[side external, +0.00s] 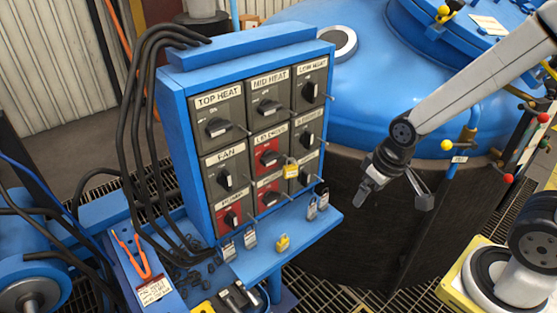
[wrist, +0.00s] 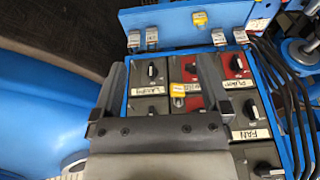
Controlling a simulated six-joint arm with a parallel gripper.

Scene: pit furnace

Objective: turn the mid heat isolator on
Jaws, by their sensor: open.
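The mid heat isolator (side external: 268,107) is a grey box with a black rotary handle. It is in the middle of the top row of the blue panel in the side view. Its handle lies roughly sideways, like the top heat handle, while the low heat handle stands more upright. My gripper (side external: 393,194) is to the right of the panel, apart from it, with its fingers spread and nothing between them. In the wrist view my gripper (wrist: 158,70) faces the panel upside down, and its body hides the mid heat area.
The top heat (side external: 219,128) and low heat (side external: 310,92) isolators flank it. Thin rods stick out beside the handles. A yellow padlock (side external: 291,168) hangs on a red isolator. More padlocks sit at the shelf (side external: 320,225). A blue vessel (side external: 375,80) stands behind.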

